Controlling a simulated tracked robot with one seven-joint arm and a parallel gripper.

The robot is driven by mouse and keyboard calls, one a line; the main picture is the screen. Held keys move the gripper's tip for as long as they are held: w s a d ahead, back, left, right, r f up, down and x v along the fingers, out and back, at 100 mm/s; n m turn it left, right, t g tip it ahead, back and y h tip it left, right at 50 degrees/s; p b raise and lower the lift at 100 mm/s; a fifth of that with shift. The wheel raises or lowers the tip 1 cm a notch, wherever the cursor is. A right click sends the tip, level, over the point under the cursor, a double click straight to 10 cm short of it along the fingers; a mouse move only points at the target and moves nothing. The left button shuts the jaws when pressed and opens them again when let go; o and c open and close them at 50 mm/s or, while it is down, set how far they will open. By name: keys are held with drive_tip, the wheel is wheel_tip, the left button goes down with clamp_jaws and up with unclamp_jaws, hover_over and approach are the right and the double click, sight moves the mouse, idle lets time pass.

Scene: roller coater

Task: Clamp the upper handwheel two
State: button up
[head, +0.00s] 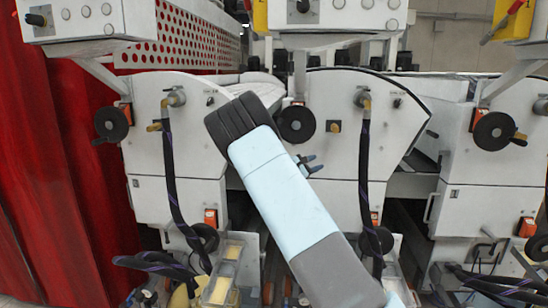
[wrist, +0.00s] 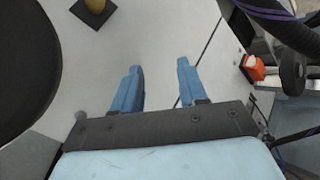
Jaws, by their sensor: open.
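Three black upper handwheels show in the head view: a left one (head: 111,124), a middle one (head: 296,124) and a right one (head: 494,131). The middle one is on the central white housing (head: 345,165), just right of my arm. My gripper (head: 311,164) is below this wheel, partly hidden behind my arm. In the wrist view my gripper (wrist: 158,68) is open, its two blue fingers apart with nothing between them. They face the white panel (wrist: 160,30). A large dark wheel (wrist: 22,62), cut off by the picture edge, lies left of the fingers, apart from them.
A yellow knob on a black plate (head: 333,126) sits right of the middle wheel. A thick dark hose (head: 364,170) hangs to the right. Lower handwheels (head: 204,238) and orange switches (head: 211,217) are below. A red curtain (head: 60,180) stands at the left.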

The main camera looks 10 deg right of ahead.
drive_tip(key=w+a+f+n+t+y, duration=0.35)
drive_tip(key=w+a+n+t, duration=0.3)
drive_tip(key=a, duration=0.25)
drive_tip(key=w+a+f+n+t+y, duration=0.2)
drive_tip(key=w+a+f+n+t, duration=0.35)
drive_tip(key=a+n, duration=0.3)
drive_tip(key=shift+m, duration=0.4)
drive_tip(key=x, duration=1.4)
drive_tip(key=shift+w+a+f, duration=0.15)
drive_tip(key=shift+w+a, duration=0.1)
drive_tip(key=shift+a, duration=0.05)
drive_tip(key=shift+c, duration=0.4)
clamp_jaws()
